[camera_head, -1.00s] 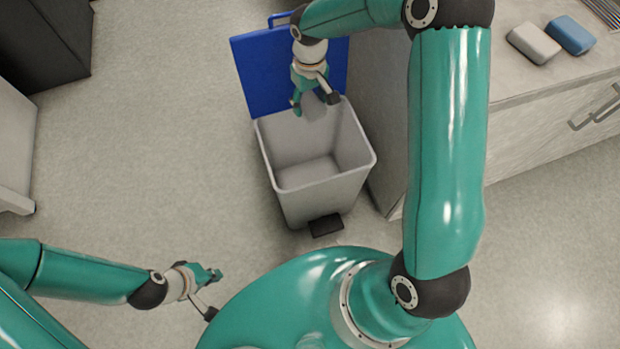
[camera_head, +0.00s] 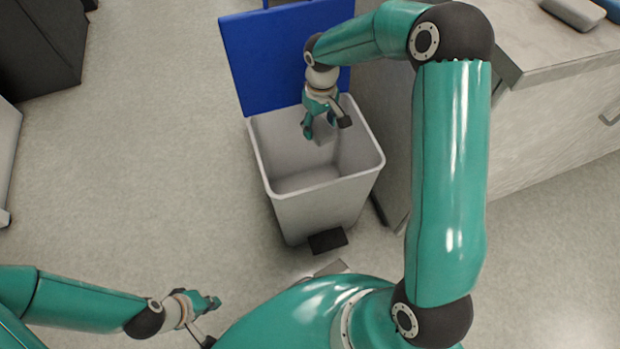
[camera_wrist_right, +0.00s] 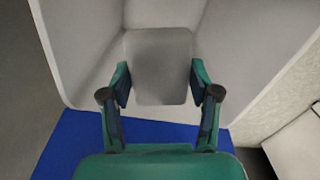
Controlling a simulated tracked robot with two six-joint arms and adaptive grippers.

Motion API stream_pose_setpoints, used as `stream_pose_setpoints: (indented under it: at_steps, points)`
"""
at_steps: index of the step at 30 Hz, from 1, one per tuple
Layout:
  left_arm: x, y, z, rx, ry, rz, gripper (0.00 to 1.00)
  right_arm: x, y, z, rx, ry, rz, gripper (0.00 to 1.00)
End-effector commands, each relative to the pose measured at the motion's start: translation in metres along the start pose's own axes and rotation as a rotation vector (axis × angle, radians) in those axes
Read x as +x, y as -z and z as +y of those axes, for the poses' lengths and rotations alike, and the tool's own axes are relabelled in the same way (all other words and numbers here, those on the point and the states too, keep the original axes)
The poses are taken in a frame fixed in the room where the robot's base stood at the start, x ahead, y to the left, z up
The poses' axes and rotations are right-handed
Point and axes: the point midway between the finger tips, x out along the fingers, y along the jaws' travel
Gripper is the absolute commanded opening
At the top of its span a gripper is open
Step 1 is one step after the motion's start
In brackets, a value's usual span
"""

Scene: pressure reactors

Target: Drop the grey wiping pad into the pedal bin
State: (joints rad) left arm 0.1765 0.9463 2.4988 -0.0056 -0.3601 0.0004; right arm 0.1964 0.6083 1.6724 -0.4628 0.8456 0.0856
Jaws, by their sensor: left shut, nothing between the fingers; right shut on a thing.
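The grey wiping pad (camera_wrist_right: 160,65) is a rounded flat block between the two fingers of my right gripper (camera_wrist_right: 160,88) in the right wrist view. In the head view my right gripper (camera_head: 326,126) points down over the mouth of the pedal bin, and a bit of the pad (camera_head: 324,140) shows below it. The pedal bin (camera_head: 322,212) is light grey, with its blue lid (camera_head: 270,60) standing open at the back and a dark pedal (camera_head: 328,240) in front. Its inside looks empty. My left gripper (camera_head: 208,320) is shut and empty at the lower left, away from the bin.
A counter (camera_head: 530,40) stands right of the bin, with a light grey block (camera_head: 575,11) and a blue block (camera_head: 611,8) at its top edge. A dark cabinet (camera_head: 40,50) is at the upper left. The floor left of the bin is clear.

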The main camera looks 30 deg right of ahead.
Motion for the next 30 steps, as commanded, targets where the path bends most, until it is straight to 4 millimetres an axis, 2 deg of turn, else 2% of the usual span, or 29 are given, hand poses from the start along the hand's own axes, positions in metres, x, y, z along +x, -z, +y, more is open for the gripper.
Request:
stream_pose_setpoints:
  at_steps: [1, 4, 14, 15, 20, 30]
  points:
    - [0.0077, 0.0000, -0.0028, 0.000, 0.000, 0.000, 0.00, 0.0096, -0.0001, 0.0000, 0.000, 0.000, 0.000, 0.33]
    - [0.0117, 0.0000, -0.0042, 0.000, 0.000, 0.000, 0.00, 0.0156, 0.0003, -0.0006, -0.001, 0.000, 0.000, 0.33]
    - [0.0122, 0.0000, -0.0044, 0.000, 0.000, 0.000, 0.00, 0.0173, 0.0001, -0.0007, -0.001, 0.000, -0.001, 0.33]
    - [0.0122, 0.0000, -0.0044, 0.000, 0.000, 0.000, 0.00, 0.0173, 0.0001, -0.0007, -0.001, 0.000, -0.001, 0.65]
    - [0.0122, 0.0000, -0.0044, 0.000, 0.000, 0.000, 0.00, 0.0173, 0.0002, -0.0007, -0.001, 0.000, -0.001, 0.90]
    - [0.0118, 0.0001, -0.0043, 0.000, 0.000, 0.000, 0.00, 0.0163, 0.0003, -0.0007, -0.001, 0.000, 0.000, 0.90]
